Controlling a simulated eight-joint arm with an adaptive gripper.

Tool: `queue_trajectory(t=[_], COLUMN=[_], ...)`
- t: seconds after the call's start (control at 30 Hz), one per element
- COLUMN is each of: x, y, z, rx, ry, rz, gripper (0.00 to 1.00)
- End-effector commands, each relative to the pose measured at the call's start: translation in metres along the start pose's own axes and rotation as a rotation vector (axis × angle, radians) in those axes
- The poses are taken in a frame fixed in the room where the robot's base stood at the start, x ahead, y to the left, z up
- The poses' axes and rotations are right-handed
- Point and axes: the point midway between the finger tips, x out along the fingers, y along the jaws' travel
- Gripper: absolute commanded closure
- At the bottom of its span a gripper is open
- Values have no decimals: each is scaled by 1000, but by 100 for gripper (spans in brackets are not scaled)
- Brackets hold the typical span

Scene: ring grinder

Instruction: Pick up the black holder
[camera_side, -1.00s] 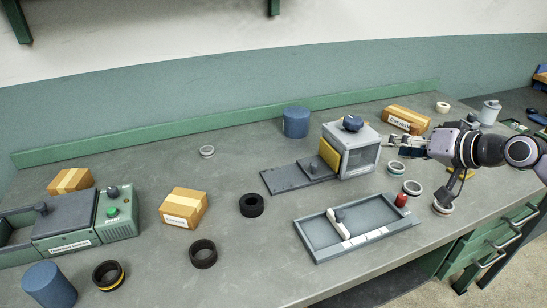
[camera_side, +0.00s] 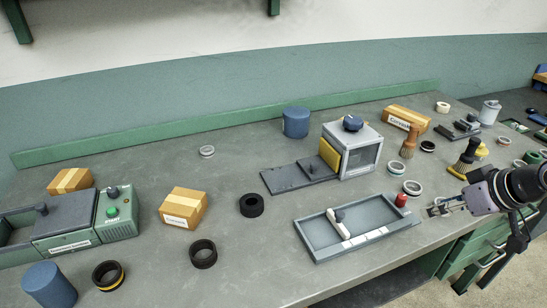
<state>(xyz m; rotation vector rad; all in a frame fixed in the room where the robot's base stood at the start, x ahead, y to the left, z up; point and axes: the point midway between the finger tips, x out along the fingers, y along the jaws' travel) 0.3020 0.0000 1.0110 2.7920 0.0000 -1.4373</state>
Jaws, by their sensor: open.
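Several black ring-shaped pieces could be the black holder; I cannot tell which one is meant. One plain black ring (camera_side: 251,205) lies mid-table, and another (camera_side: 203,253) lies nearer the front edge. A third (camera_side: 108,275) has a yellow band and lies at the front left. A small black ring (camera_side: 428,146) lies at the back right. My gripper (camera_side: 434,209) is low at the right front edge of the table, open, far to the right of the larger black rings. The pale ring at that spot is largely hidden by it.
A grey tray (camera_side: 310,239) with a white slider lies left of my gripper. Pale rings (camera_side: 412,188) and a red knob (camera_side: 401,200) are close by. A grey box machine (camera_side: 367,158), a brush (camera_side: 409,142) and cardboard boxes (camera_side: 184,207) stand on the table.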

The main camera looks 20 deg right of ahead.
Motion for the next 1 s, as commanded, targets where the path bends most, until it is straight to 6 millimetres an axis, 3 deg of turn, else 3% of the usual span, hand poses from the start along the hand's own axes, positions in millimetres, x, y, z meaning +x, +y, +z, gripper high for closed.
queue_trajectory(t=[0.47, 0.5, 0.6, 0.63, 1.0], x=[0, 0, 0, 0, -1], y=[0, 0, 0, 0, -2], z=[0, 0, 0, 0, -4], rx=[1, 1, 1, 1, -12], ry=[1, 1, 1, 1, -4], rz=[0, -1, -1, -1, -3], gripper=[54, 51, 22, 17, 17])
